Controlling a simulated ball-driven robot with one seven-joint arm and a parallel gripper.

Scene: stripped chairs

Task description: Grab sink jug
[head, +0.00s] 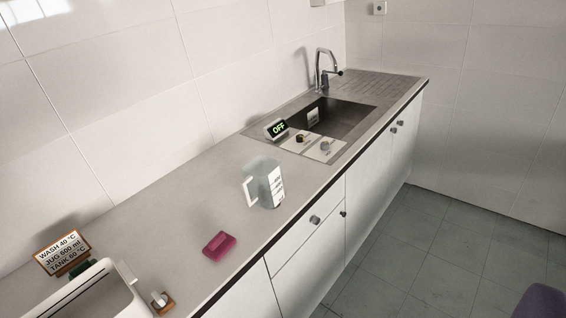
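A translucent grey jug (265,181) with white markings stands upright on the counter, left of and nearer than the sink. Its white handle is on its left side. The metal sink (343,119) is set into the counter further back, with a tall chrome tap (322,68) behind it. My gripper is not in view, and nothing is seen touching the jug.
A pink sponge-like block (219,245) lies in front of the jug. A display reading OFF (277,129) and two knobs sit by the sink. A sign (62,251) and a white appliance (95,296) fill the lower left. The tiled floor (440,250) is clear at right, with a purple object (541,302) in the corner.

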